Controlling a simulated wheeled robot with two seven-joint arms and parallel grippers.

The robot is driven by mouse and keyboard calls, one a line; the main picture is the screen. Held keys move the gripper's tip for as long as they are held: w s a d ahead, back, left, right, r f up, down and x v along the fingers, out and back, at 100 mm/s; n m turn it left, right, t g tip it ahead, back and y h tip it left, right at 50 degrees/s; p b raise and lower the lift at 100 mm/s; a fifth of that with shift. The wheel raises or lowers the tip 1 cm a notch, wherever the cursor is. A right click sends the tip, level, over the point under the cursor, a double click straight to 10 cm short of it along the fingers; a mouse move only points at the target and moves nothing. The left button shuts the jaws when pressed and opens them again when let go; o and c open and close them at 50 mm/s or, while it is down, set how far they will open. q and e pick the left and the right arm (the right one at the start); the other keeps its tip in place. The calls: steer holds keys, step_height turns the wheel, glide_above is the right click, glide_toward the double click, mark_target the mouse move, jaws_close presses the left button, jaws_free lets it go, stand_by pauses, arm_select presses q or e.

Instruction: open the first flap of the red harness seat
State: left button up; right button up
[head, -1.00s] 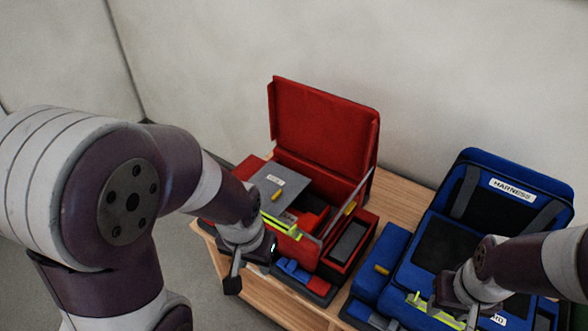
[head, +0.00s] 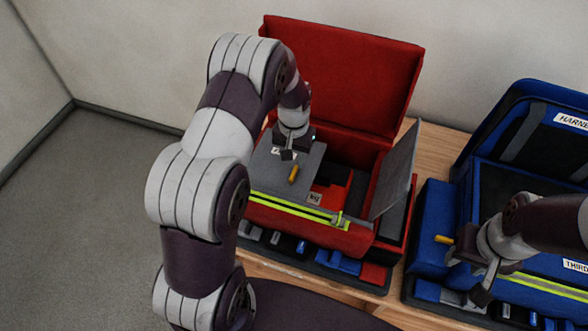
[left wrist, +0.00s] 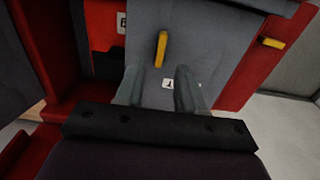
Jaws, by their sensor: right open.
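The red harness seat (head: 340,70) stands with its red back panel raised. A grey flap (head: 265,175) with a yellow tab (head: 293,174) lies flat over its left part. A second grey flap (head: 397,170) stands up, tilted, at the right side. My left gripper (head: 288,152) is over the rear of the flat flap, by its partly hidden white label. In the left wrist view its fingers (left wrist: 158,85) are apart and empty, with the yellow tab (left wrist: 161,48) just beyond them. My right gripper (head: 470,278) is open at the blue seat's front left.
The blue harness seat (head: 434,222) stands on the right, with a yellow tab on its left side. A neon yellow strap (head: 290,206) runs along the red seat's front. Red and black contents show in the red seat's open middle. Small blue and red pieces lie in front.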

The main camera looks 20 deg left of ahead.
mark_target(294, 172)
arm_select(q)
step_height(294, 172, down, 6)
steer(key=shift+a+f, duration=0.1)
jaws_close()
steer(key=shift+w, duration=0.1)
